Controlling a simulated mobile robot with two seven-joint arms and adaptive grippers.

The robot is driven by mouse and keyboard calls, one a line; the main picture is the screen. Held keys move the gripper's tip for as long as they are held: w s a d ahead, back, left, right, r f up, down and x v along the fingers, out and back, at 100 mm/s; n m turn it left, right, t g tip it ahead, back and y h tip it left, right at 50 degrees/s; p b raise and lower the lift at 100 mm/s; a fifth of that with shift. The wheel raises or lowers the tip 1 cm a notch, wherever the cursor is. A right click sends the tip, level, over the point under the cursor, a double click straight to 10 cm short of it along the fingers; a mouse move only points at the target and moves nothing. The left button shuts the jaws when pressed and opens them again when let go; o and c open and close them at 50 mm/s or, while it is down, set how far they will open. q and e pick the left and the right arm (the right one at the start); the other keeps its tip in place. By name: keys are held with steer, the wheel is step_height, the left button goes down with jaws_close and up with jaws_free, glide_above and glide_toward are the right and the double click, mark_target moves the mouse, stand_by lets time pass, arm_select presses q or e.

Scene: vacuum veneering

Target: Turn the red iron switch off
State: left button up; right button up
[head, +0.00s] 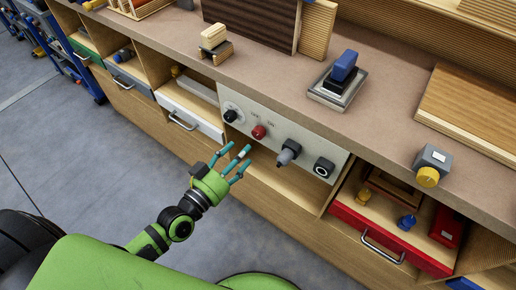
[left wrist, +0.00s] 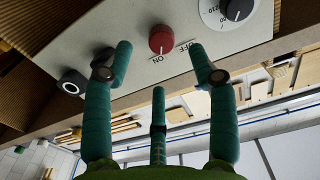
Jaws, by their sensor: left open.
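The red iron switch (head: 259,131) is a round knob on the pale control panel (head: 262,112) along the bench front. In the left wrist view the red knob (left wrist: 161,40) sits near "ON" and "OFF" labels, and its light mark appears to point toward the ON side. My left gripper (head: 237,158) is open and empty, just in front of and below the knob in the head view. In the left wrist view its fingers (left wrist: 160,62) spread on either side of the knob, with no visible contact. My right gripper is not in view.
The panel also bears a black dial (head: 232,114), a dark protruding plug (head: 288,151) and a round black socket (head: 323,167). A white drawer (head: 190,118) is at left, an open red drawer (head: 390,238) at right. The floor (head: 70,165) is clear at left.

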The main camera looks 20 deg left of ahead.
mark_target(256, 136)
arm_select(q)
steer(key=x, duration=0.6)
steer(key=shift+w+d+r, duration=0.1)
steer(key=shift+w+r, duration=0.1)
steer(key=shift+w, duration=0.1)
steer(key=shift+w+d, duration=0.1)
steer(key=shift+w, duration=0.2)
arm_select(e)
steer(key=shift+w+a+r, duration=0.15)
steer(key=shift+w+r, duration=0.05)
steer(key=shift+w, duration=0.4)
